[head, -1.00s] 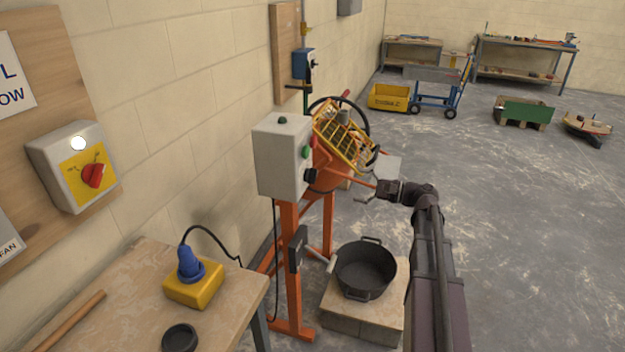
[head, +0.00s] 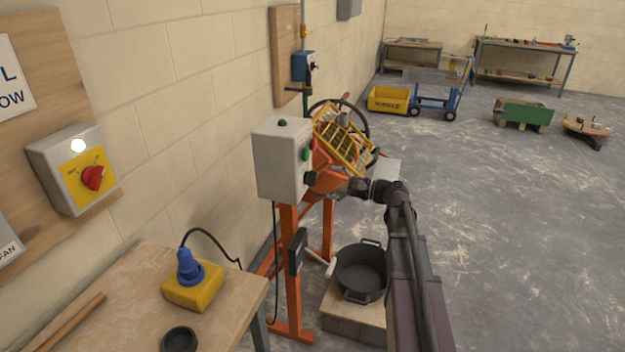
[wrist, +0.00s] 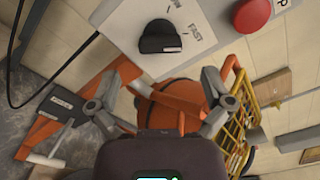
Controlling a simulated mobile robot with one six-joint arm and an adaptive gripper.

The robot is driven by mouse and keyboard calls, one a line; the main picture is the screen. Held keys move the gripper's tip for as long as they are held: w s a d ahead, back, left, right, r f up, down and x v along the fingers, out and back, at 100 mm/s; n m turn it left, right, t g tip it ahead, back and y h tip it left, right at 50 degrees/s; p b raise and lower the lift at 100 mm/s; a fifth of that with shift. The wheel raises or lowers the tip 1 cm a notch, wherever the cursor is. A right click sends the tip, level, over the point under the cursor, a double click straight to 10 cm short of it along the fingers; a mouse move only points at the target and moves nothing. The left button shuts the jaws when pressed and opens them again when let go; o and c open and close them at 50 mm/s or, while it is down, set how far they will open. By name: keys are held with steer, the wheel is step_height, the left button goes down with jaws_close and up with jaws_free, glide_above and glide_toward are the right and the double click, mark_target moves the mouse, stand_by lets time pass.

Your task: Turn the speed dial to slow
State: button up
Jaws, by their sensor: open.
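The speed dial (wrist: 163,38) is a black knob on the grey control box (wrist: 205,30). In the wrist view it shows near the top, with a FAST label to its right and another label above that I cannot read. In the head view the dial (head: 310,178) is at the box's lower right edge. My gripper (wrist: 160,98) is open and empty, its two fingers apart below the dial and not touching it. In the head view my gripper (head: 354,186) is just right of the box, in front of the orange mixer drum.
A red button (wrist: 253,14) sits on the box right of the dial. The mixer's yellow grille (head: 343,142) and orange drum are close to my gripper. A black tub (head: 362,270) stands below on a block. A wall switch (head: 78,170) is at left.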

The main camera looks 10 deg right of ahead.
mark_target(313, 182)
steer(key=shift+x, duration=2.95)
steer(key=shift+c, duration=0.2)
steer(key=c, duration=1.1)
